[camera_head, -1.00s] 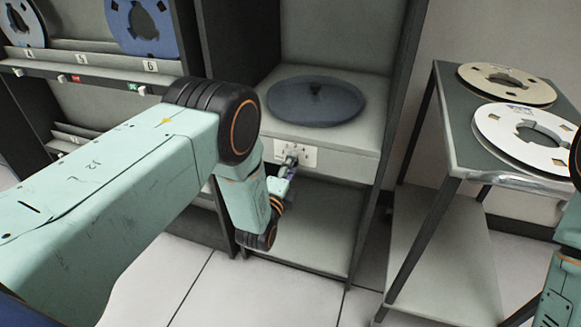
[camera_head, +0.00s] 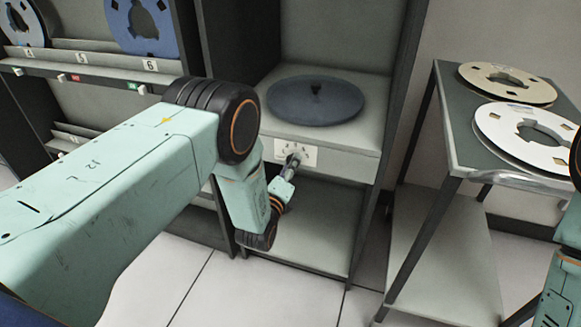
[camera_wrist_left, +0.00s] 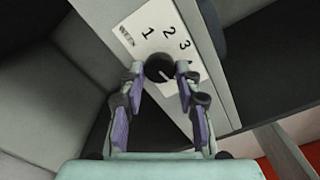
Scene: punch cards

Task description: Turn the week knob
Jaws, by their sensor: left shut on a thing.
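The week knob (camera_wrist_left: 158,69) is a small dark round knob with a light pointer mark, in the left wrist view. It sits at a white label plate (camera_wrist_left: 160,35) with the numbers 1, 2 and 3 and small lettering at one end. In the head view the plate (camera_head: 309,151) is on the front of the cabinet shelf. My left gripper (camera_wrist_left: 159,72) is shut on the knob, one finger on each side. In the head view my left gripper (camera_head: 292,162) meets the plate and hides most of the knob. My right gripper is out of view.
A dark blue disc (camera_head: 316,103) lies on the shelf above the plate. A cart (camera_head: 455,140) with two reels stands at the right. A rack with reels and numbered slots (camera_head: 100,68) is at the left. My right arm shows at the right edge.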

